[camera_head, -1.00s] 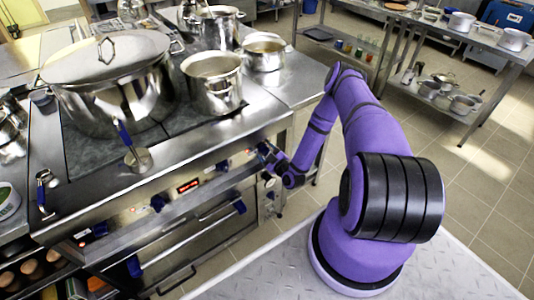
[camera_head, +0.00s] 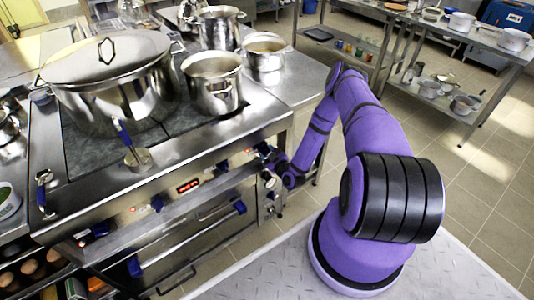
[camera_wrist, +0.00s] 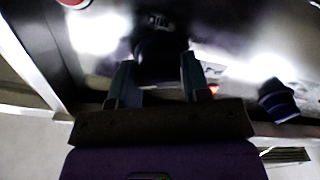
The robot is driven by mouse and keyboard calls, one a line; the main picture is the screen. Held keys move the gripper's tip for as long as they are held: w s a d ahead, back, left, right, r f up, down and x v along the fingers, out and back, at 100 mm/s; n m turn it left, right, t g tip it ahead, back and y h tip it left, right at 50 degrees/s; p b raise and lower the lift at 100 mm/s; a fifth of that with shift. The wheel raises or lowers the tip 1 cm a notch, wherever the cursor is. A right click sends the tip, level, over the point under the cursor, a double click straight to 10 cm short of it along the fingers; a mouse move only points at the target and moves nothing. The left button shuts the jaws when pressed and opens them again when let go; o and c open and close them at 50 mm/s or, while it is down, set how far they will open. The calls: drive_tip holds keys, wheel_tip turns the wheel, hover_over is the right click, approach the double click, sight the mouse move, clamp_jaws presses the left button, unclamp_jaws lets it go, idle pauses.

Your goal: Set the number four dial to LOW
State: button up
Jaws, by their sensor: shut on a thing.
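My gripper (camera_head: 268,155) is at the right end of the stove's front panel (camera_head: 160,207), and its fingers show in the wrist view (camera_wrist: 158,78). The two fingers are shut on a dark dial (camera_wrist: 160,52) between them. The arm largely hides that dial in the head view, and I cannot read its setting or number. Another blue dial (camera_wrist: 278,100) sits to the right in the wrist view. In the head view, blue dials (camera_head: 157,203) and (camera_head: 222,167) sit along the panel beside a lit red display (camera_head: 188,186).
A big lidded stockpot (camera_head: 115,90) and smaller pots (camera_head: 213,82) stand on the stove top. A ladle (camera_head: 130,145) lies near the front edge. An oven door handle (camera_head: 240,207) is below the panel. Open floor (camera_head: 480,200) lies to the right.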

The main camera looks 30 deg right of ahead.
drive_tip(key=m, duration=0.4)
drive_tip(key=shift+m, duration=2.2)
drive_tip(key=shift+f, duration=0.1)
drive_tip(key=o, duration=0.9)
drive_tip(key=shift+c, duration=0.2)
drive_tip(key=shift+s, duration=0.1)
drive_tip(key=s, duration=1)
drive_tip(key=shift+s+d, duration=0.25)
drive_tip(key=shift+s, duration=0.1)
drive_tip(key=shift+s, duration=0.1)
